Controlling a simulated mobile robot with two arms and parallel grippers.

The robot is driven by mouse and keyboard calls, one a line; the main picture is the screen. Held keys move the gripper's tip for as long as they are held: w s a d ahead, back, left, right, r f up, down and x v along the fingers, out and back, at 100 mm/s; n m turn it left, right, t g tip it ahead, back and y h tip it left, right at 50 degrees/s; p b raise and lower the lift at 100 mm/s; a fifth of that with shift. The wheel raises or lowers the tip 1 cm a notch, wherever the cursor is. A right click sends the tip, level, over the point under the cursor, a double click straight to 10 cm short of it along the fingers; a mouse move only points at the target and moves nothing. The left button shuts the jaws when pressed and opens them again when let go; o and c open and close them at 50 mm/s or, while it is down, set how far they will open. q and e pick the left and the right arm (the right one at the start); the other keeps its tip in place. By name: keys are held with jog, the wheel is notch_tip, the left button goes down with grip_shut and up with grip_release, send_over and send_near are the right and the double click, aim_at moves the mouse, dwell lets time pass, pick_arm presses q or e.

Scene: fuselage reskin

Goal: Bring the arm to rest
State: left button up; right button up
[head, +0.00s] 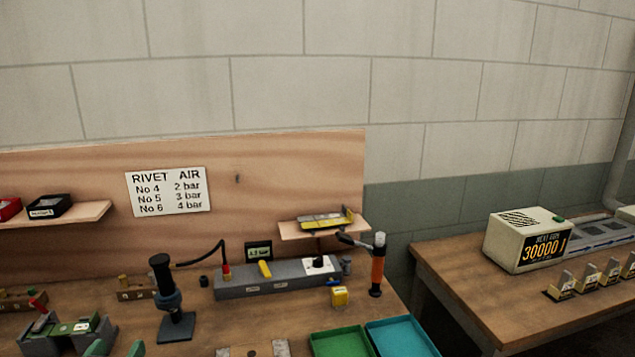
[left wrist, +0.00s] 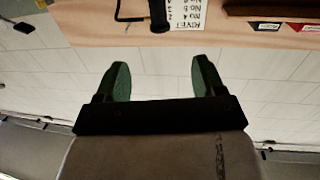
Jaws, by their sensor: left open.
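My left gripper (head: 115,349) shows only as two green fingertips at the bottom left edge of the head view, in front of the workbench (head: 205,335). In the left wrist view my left gripper (left wrist: 161,80) is open, its two green-padded fingers wide apart with nothing between them. The wall and the bench's wooden backboard appear upside down beyond the fingers. The rest of my left arm is hidden in the head view. My right gripper is in neither view.
Near the fingertips are a green-topped fixture (head: 68,330) and a black upright tool on a stand (head: 170,300). A grey air manifold (head: 275,281), an orange-handled tool (head: 377,270), a green tray (head: 340,342) and a blue tray (head: 400,338) stand further right. A second table (head: 480,285) is at right.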

pick_arm(q)
jog(key=s+d+f+m+g+h, duration=0.2)
jog(key=s+d+f+g, duration=0.6)
jog(key=s+d+f, duration=0.5)
jog(key=s+d+m+g, duration=0.1)
jog(key=s+d+g, duration=0.15)
jog(key=s, duration=0.55)
jog(key=s+d+g, duration=0.1)
jog(key=s+g, duration=0.3)
jog(key=s, duration=0.3)
notch_tip(320, 180, down, 28)
jog(key=s+g, duration=0.1)
jog(key=s, duration=0.1)
jog(key=s+a+f+g, duration=0.1)
jog(key=s+a+f, duration=0.2)
jog(key=s+f, duration=1.1)
jog(key=shift+s+a+f, duration=0.15)
jog(key=shift+s+f, duration=0.15)
jog(key=shift+s, duration=0.3)
jog(key=shift+g, duration=0.25)
